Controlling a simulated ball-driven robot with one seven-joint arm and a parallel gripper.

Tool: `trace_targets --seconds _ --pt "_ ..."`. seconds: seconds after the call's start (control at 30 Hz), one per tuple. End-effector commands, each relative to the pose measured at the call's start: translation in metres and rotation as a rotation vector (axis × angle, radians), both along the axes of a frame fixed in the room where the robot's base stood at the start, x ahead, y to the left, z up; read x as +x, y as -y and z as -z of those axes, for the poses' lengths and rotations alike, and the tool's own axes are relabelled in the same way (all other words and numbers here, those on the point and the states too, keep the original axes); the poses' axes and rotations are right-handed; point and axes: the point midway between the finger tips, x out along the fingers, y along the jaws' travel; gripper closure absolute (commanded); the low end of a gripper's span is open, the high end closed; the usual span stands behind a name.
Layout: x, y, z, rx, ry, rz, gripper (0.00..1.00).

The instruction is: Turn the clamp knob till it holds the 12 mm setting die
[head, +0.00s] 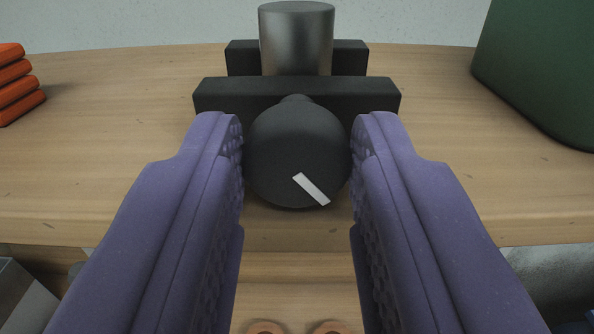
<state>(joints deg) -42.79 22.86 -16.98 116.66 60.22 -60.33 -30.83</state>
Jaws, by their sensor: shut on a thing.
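The black round clamp knob (290,145) is in the middle of the head view, with a white index mark slanting toward its lower right. My gripper (298,150) has purple padded fingers on the left and right of the knob, shut on it. Behind the knob is the black clamp, with a wide front jaw (225,97) and a back jaw (243,57). A grey metal cylinder, seemingly the 12 mm setting die (296,40), stands upright between the jaws. Its lower part is hidden by the front jaw, so I cannot tell whether both jaws touch it.
The clamp sits on a wooden surface (130,130) with a front edge below the knob. Orange stacked pieces (18,85) lie at the left. A large dark green object (545,65) stands at the right. Grey metal shapes show at both lower corners. Bare wood lies on both sides of the clamp.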

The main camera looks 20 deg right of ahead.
Motion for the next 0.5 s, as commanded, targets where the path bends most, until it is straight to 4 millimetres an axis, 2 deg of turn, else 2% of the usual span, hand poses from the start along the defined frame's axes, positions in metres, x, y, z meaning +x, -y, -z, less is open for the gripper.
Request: trace_targets --seconds 0.27,0.5 --pt "-0.0002 0.0007 0.0031 0.234 0.098 -0.001 0.97" --pt "-0.0004 0.0004 0.0000 0.254 0.104 -0.001 0.97"
